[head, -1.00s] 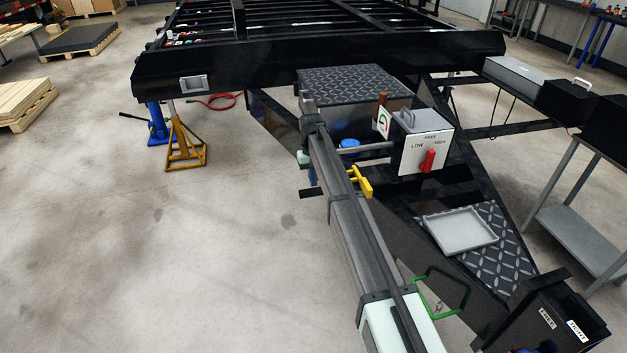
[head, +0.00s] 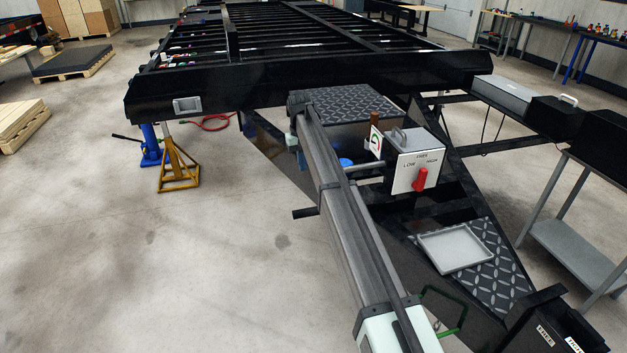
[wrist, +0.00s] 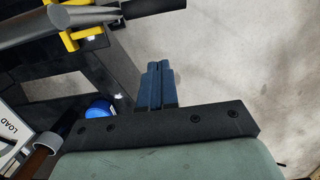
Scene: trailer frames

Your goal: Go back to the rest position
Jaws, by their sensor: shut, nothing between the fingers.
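My gripper (wrist: 156,82) shows in the wrist view, its two blue fingers pressed together and empty. It hangs clear of the trailer frame, with concrete floor beyond it.
A control box (head: 412,172) with a red lever (head: 420,178) stands right of my arm. A grey tray (head: 455,248) lies on the tread plate. A yellow jack stand (head: 178,165) stands left. Yellow handle (wrist: 84,36) and blue cap (wrist: 99,110) are near my wrist.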

